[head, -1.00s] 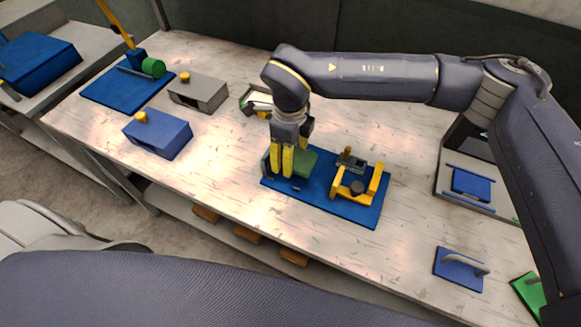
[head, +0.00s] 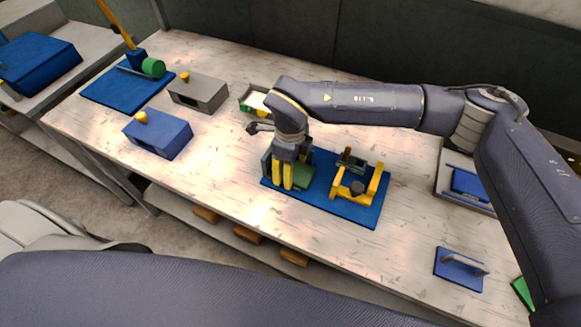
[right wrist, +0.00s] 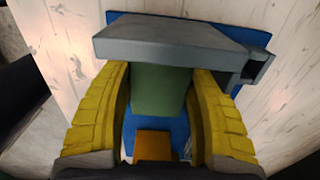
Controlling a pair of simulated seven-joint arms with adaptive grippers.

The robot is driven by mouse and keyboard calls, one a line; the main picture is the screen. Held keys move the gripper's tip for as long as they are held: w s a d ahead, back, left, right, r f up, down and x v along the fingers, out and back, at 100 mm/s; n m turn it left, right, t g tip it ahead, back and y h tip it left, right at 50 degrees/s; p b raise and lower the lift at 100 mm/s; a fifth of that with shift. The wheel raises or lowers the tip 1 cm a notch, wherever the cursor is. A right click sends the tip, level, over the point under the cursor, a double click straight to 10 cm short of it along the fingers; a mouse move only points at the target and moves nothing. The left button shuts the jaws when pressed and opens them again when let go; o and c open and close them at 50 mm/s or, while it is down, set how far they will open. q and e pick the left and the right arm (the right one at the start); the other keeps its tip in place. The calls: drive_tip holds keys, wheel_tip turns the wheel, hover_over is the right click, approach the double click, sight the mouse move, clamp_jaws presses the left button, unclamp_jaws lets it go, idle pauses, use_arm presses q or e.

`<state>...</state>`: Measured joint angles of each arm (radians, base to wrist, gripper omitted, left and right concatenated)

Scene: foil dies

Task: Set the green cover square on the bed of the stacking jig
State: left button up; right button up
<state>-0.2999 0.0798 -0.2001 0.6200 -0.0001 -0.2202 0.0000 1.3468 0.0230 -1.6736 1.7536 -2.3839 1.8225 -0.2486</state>
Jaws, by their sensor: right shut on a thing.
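The green cover (head: 303,176) is at the left end of the blue base of the stacking jig (head: 325,203). My right gripper (head: 284,183) points down there, shut on the cover. In the right wrist view the green cover (right wrist: 160,90) shows between the yellow fingers, close to a grey wall (right wrist: 180,42) of the jig. The cover looks roughly in line with this wall. The bed under it is hidden, so I cannot tell whether the cover rests flat on it. My left gripper is not in view.
A yellow clamp frame (head: 358,190) stands on the right half of the jig base. Blue (head: 158,134) and grey (head: 198,92) blocks stand at the left, and a small tray (head: 247,104) behind. A blue handled plate (head: 459,269) lies at the front right. The table between is clear.

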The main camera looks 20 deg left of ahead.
drive_tip(key=shift+f, duration=0.15)
drive_tip(key=o, duration=1.2)
wheel_tip(320, 180, up, 12)
drive_tip(key=shift+r, duration=0.2)
